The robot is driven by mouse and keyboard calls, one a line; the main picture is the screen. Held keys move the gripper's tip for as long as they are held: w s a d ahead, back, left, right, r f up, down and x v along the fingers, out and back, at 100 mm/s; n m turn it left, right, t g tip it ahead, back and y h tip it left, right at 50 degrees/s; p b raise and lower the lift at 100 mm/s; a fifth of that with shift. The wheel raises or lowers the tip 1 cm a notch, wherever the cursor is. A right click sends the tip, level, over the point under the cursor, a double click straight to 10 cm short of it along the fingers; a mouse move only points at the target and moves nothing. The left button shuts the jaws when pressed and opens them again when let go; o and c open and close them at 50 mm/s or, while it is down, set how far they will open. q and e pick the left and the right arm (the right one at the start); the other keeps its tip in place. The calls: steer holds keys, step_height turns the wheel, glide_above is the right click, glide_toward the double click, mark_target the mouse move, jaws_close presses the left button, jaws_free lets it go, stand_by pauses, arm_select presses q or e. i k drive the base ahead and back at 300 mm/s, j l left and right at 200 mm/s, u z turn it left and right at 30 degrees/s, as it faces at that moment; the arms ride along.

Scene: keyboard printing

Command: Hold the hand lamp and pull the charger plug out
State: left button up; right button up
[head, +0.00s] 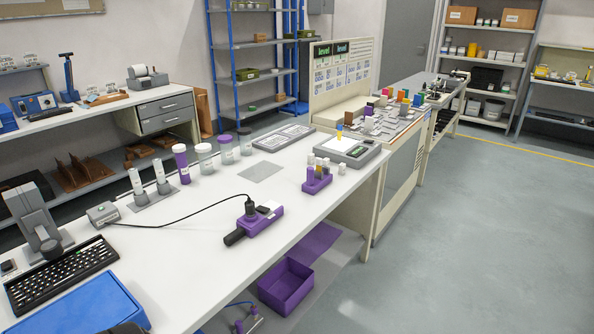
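The hand lamp (262,220), a purple body with a black end, lies on the white table near its front edge. The dark charger plug (250,208) stands at the lamp's far left side and appears seated in it. A thin black cable (185,217) runs from the plug left across the table to a small grey charger box (103,214). Neither of my grippers can be made out in the head view, and nothing is seen holding the lamp or the plug.
A black keyboard (62,275) and a blue tray (85,306) lie at the table's left end. A purple rack (317,180) with small bottles stands right of the lamp. Jars (205,158) stand behind. The white surface (180,265) around the lamp is mostly clear.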

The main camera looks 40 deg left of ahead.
mark_target(250, 205)
steer(key=i+u, duration=0.3)
steer(key=i, duration=0.3)
steer(key=i+l+u, duration=0.25)
steer(key=i, duration=0.3)
